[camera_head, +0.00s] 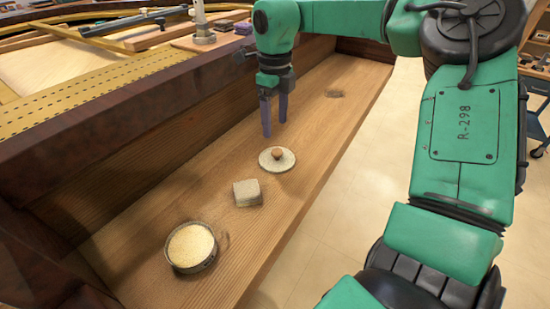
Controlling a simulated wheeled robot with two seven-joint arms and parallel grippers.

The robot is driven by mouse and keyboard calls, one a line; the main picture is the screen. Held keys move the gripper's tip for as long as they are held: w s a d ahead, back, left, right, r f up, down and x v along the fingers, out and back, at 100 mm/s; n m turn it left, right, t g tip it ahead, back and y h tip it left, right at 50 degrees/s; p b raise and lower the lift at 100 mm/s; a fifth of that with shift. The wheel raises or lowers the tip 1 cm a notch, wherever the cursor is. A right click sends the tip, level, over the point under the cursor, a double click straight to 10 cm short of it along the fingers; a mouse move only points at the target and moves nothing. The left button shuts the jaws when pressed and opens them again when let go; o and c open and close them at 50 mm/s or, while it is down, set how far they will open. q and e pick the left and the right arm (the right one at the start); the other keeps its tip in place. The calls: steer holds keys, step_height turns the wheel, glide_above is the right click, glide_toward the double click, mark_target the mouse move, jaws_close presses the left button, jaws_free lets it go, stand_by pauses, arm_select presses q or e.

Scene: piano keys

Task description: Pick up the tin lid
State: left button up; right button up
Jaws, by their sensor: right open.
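The tin lid (267,163) is a small pale round disc with a brown knob (277,153) at its middle. It lies flat on the wooden shelf of the piano. An open round tin (191,247) filled with pale yellow stuff stands at the near end of the same shelf. My right gripper (274,126) points down with its two purple-grey fingers apart and empty. It is just beyond the lid, a little above the shelf as far as I can tell. My left gripper is not in view.
A beige block (247,193) lies on the shelf between the lid and the tin. The dark piano wall (130,150) rises along the shelf's left side. The shelf's right edge drops to the tiled floor (345,215).

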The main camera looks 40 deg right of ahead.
mark_target(277, 151)
steer(key=f, duration=0.5)
steer(key=f+b, duration=0.1)
steer(key=f, duration=0.2)
steer(key=shift+s+d+f, duration=0.1)
steer(key=shift+s+f, duration=0.15)
steer(key=shift+s, duration=0.05)
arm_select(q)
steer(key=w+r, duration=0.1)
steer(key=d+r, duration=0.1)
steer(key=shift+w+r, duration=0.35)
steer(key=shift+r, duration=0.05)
arm_select(e)
steer(key=shift+r, duration=0.1)
jaws_close()
